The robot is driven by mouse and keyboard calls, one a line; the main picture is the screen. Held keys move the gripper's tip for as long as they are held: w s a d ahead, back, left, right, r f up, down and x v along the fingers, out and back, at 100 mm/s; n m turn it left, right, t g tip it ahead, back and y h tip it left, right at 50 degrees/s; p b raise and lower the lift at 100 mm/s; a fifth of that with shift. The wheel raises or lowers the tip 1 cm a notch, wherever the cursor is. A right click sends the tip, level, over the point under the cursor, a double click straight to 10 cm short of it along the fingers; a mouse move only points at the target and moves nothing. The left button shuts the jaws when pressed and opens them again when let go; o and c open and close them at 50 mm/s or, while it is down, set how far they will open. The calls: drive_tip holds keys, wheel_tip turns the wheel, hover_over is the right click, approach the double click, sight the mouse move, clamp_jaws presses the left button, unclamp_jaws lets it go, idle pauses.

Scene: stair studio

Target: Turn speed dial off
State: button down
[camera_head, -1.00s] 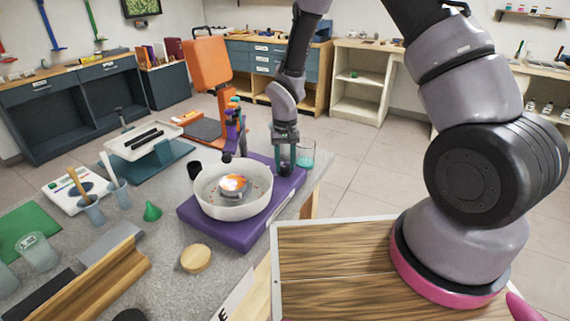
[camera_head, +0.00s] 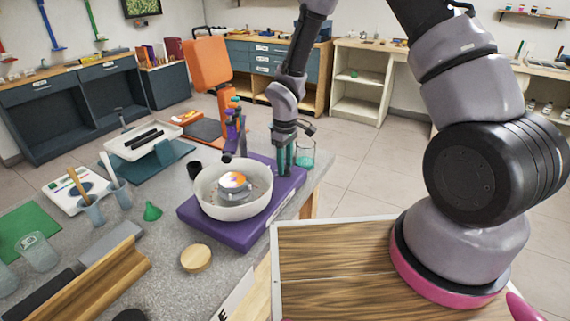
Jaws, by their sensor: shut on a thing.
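The spinner is a purple base (camera_head: 228,233) with a white round bowl (camera_head: 225,208) on it. Inside the bowl a small disc (camera_head: 234,181) with orange, white and purple patches sits on a grey hub. My gripper (camera_head: 285,172) points down at the back right of the purple base, to the right of the bowl. Its teal fingers are shut on the speed dial, which the fingers hide from this view.
A clear cup with teal liquid (camera_head: 305,156) stands close to the right of my gripper. An orange stand (camera_head: 207,64) and a dark cup (camera_head: 195,170) are behind the bowl. A wooden disc (camera_head: 196,257) and green funnel (camera_head: 152,211) lie in front and left.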

drive_tip(key=shift+n, duration=0.5)
drive_tip(key=shift+c, duration=2.3)
unclamp_jaws()
wheel_tip(320, 180, up, 11)
